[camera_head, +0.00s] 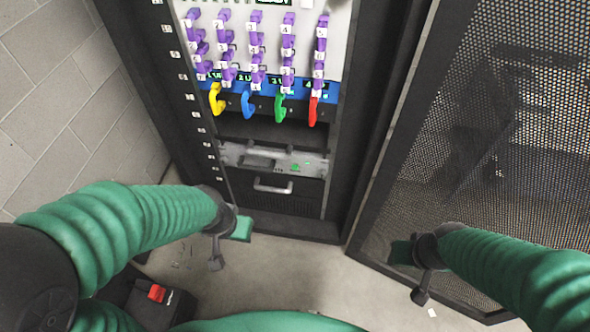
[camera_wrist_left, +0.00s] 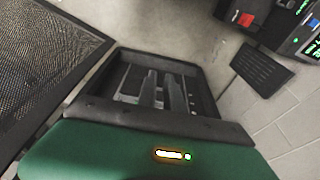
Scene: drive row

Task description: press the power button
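A grey rack unit (camera_head: 262,158) sits low in the open black rack in the head view. A small green mark (camera_head: 295,167) shows on its right side; I cannot tell if it is the power button. A red button or switch (camera_head: 157,293) tops a dark box on the floor at lower left. It also shows at the top right of the left wrist view (camera_wrist_left: 245,19). My left gripper (camera_head: 229,246) is in front of the rack's lower left, apart from the red switch. My right gripper (camera_head: 411,275) is by the mesh door. Neither visibly holds anything; finger opening is unclear.
Yellow, blue, green and red handles (camera_head: 313,110) hang below rows of purple connectors (camera_head: 288,40). A metal handle (camera_head: 272,187) is under the grey unit. The mesh door (camera_head: 510,130) stands open at right, a block wall (camera_head: 60,90) at left. Floor between my grippers is clear.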

